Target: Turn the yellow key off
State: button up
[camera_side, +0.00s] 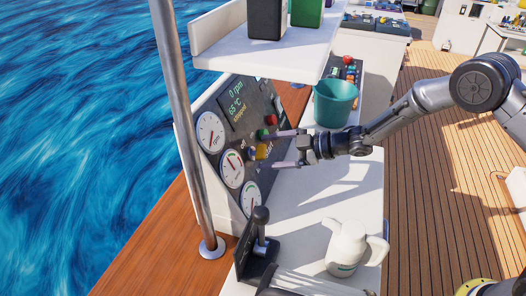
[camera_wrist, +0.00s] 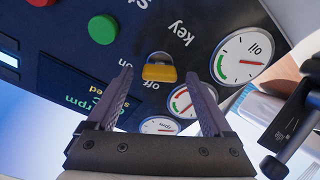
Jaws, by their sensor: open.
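The yellow key (camera_wrist: 159,72) sits on the dark instrument panel (camera_side: 239,115), below the word "key" as the wrist view is turned. In the side view the key (camera_side: 262,152) shows small and partly unclear beside my fingertips. My gripper (camera_side: 273,152) faces the panel with its two fingers apart. In the wrist view the fingers (camera_wrist: 172,64) stand on either side of the key, with gaps between them and it; nothing is held. The word "off" is printed close to the key. Whether the fingers reach the key's depth is hard to tell.
A green button (camera_wrist: 103,29) and round gauges (camera_wrist: 245,58) surround the key. A white jug (camera_side: 345,248) and a black lever (camera_side: 261,217) are in front.

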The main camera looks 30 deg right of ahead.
jog(key=shift+x, duration=1.15)
grip_shut()
jog(key=shift+n, duration=0.5)
jog(key=n, duration=0.6)
jog(key=shift+g, duration=0.4)
jog(key=n, duration=0.5)
jog(key=shift+n, duration=0.3)
grip_release()
